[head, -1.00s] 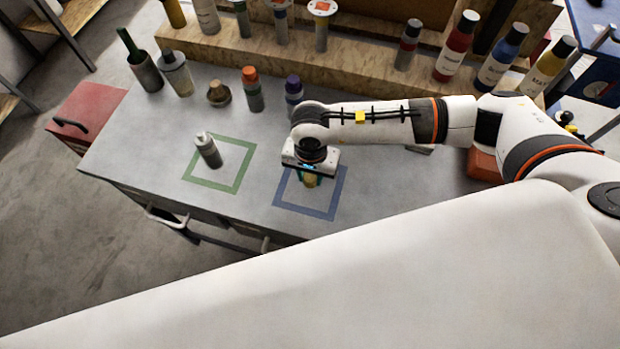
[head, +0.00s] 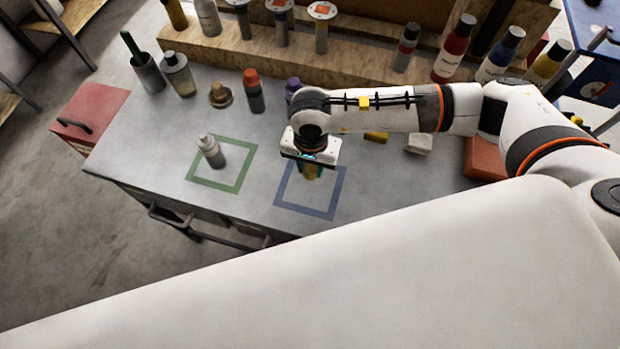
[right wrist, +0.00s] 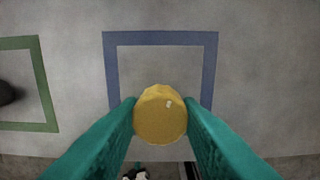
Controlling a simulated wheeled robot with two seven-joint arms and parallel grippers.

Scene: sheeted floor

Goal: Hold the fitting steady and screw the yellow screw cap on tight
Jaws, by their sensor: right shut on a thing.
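The yellow screw cap (right wrist: 160,115) is between the green fingers of my right gripper (right wrist: 160,116) in the right wrist view. The fingers touch it from both sides. In the head view my right gripper (head: 311,172) points down over the blue square outline, and the cap shows only as a small yellow patch at its tips. A grey upright fitting (head: 212,152) with a pale top stands inside the green square outline, apart from the gripper. Nothing shows beneath the cap in the wrist view. My left gripper is out of view.
The blue outline (head: 328,214) and green outline (head: 204,182) mark the grey table (head: 150,175). Several capped bottles and cylinders stand along the back, before and on a wooden shelf (head: 350,62). An orange-red block (head: 484,160) lies at right. The front middle is clear.

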